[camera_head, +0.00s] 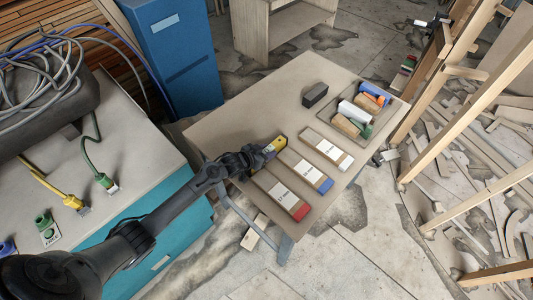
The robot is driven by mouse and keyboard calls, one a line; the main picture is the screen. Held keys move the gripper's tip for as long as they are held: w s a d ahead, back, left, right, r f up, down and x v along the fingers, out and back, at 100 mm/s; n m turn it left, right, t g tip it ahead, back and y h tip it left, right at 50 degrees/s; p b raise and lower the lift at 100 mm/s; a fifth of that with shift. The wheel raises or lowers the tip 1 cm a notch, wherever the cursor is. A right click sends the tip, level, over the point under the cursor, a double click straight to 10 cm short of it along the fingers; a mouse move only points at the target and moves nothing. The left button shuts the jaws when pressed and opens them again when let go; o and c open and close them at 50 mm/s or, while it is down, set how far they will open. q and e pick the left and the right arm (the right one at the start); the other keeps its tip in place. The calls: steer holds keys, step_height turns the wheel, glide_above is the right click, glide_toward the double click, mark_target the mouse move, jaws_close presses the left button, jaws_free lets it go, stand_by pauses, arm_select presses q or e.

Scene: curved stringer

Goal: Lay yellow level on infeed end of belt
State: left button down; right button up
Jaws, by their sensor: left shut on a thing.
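A yellow piece (275,146), which looks like the end of the yellow level, shows at the tip of my left gripper (262,153). The gripper is shut on it, over the tan table. The gripper hides the rest of the piece, and I cannot tell whether it touches the tabletop. I cannot make out a belt in this view. My right gripper is not in view.
Labelled blocks with a red end (301,212), a blue end (326,185) and a white end (346,162) lie beside the gripper. A black block (315,94) and a filled tray (392,122) are further back. A wooden frame (445,150) stands right.

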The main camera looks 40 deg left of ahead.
mark_target(267, 151)
arm_select(q)
steer(key=shift+r, duration=0.1)
steer(key=shift+r, duration=0.45)
step_height(267, 151, up, 3)
steer(key=shift+d+r, duration=0.1)
steer(key=shift+r, duration=0.1)
steer(key=s+d+r, duration=0.2)
steer(key=d, duration=0.5)
steer(key=s+d+r, duration=0.3)
steer(key=d, duration=0.4)
steer(key=s+r+y+p, duration=0.1)
steer(key=s+r+p, duration=0.5)
steer(key=r+p, duration=0.2)
steer(key=s+r+n+y+p, duration=0.1)
steer(key=s+r+p, duration=0.4)
steer(key=r+p, duration=0.3)
step_height(267, 151, up, 2)
steer(key=shift+s+a+r+n+p, duration=0.2)
steer(key=shift+s+a+n+p, duration=0.1)
steer(key=shift+s+a+p, duration=0.1)
